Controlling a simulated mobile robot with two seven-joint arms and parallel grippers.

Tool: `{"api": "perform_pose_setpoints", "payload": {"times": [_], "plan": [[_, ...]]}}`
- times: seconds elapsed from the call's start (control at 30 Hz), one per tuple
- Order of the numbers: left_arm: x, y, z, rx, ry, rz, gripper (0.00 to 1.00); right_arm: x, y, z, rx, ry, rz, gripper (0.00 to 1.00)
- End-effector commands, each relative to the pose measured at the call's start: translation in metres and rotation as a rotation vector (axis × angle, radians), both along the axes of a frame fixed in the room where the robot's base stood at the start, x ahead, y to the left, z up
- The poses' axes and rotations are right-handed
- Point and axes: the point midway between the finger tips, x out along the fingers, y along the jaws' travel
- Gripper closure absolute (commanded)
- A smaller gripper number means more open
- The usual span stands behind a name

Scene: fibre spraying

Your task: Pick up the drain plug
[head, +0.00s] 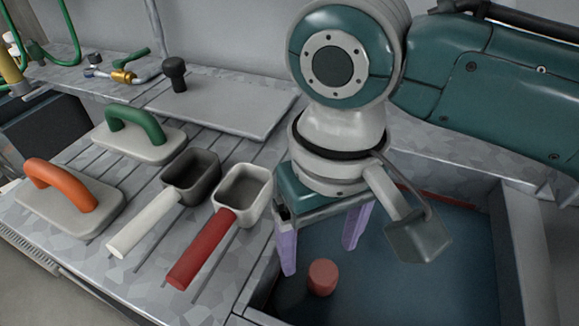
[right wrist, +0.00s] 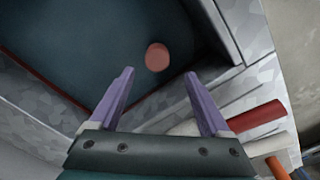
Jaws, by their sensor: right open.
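The drain plug (head: 323,278) is a small reddish-pink cylinder standing on the dark floor of the sink basin (head: 400,285). It also shows in the right wrist view (right wrist: 157,57), ahead of and between the fingertips. My right gripper (head: 318,260) has two purple fingers pointing down over the basin and is open and empty. In the head view the plug lies just below and between the fingers, apart from them. In the right wrist view the fingers (right wrist: 158,73) are spread wide. My left gripper is not in view.
Left of the basin, a ridged counter holds a red-handled scoop (head: 203,247), a white-handled scoop (head: 143,222), an orange-handled float (head: 62,205) and a green-handled float (head: 138,139). A grey board with a black knob (head: 175,73) lies behind. The basin has raised walls.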

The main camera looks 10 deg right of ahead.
Motion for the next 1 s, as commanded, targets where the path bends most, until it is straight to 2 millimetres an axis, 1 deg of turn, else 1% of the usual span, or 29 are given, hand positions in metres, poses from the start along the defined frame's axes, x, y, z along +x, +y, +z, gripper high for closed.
{"api": "perform_pose_setpoints", "payload": {"times": [0.03, 0.1, 0.37, 0.5, 0.6, 0.7, 0.9, 0.97, 1.0], "plan": [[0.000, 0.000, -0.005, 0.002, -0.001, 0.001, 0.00, -0.001, -0.001, -0.011, -0.003, 0.003, 0.000, 0.19], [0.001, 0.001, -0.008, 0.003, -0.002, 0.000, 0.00, -0.001, -0.001, -0.023, -0.003, 0.003, 0.001, 0.19], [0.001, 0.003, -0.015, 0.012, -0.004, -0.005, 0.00, -0.004, -0.003, -0.048, -0.001, 0.001, 0.003, 0.19], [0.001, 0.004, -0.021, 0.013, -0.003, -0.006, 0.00, -0.008, -0.009, -0.071, -0.001, 0.001, 0.003, 0.19], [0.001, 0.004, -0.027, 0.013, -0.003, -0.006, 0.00, -0.008, -0.008, -0.084, 0.000, 0.000, 0.003, 0.19], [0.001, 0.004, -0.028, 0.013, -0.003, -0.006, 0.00, -0.008, -0.008, -0.089, 0.000, -0.001, 0.004, 0.19], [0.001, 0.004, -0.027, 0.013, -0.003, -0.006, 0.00, -0.008, -0.008, -0.088, 0.001, -0.001, 0.004, 0.19], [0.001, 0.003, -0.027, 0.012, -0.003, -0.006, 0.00, -0.008, -0.008, -0.088, 0.001, -0.001, 0.004, 0.25], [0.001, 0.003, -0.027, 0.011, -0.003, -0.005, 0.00, -0.008, -0.008, -0.088, 0.001, -0.001, 0.004, 0.29]]}}
